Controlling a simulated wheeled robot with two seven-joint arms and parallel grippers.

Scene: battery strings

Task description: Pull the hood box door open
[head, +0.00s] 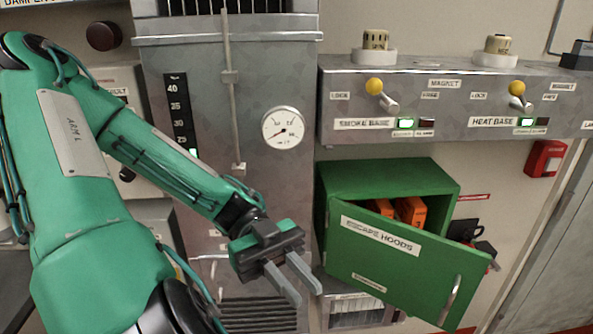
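The green hood box (385,174) is fixed to the wall right of centre, below the metal panel. Its green door (395,272), labelled as escape hoods, stands partly open, swung out from the left side. Orange packs (411,211) show through the gap above the door. A silver bar handle (450,302) is near the door's right edge. My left gripper (306,296) is open and empty, left of the door's lower left part and well away from the handle. Whether it touches the door cannot be told. My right gripper is not in view.
A metal panel (450,85) with yellow-knobbed levers runs above the box. A grey cabinet with a round gauge (284,128) stands to the left. A dark fitting (466,232) shows behind the door's right edge. A red call box (543,158) is on the right wall.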

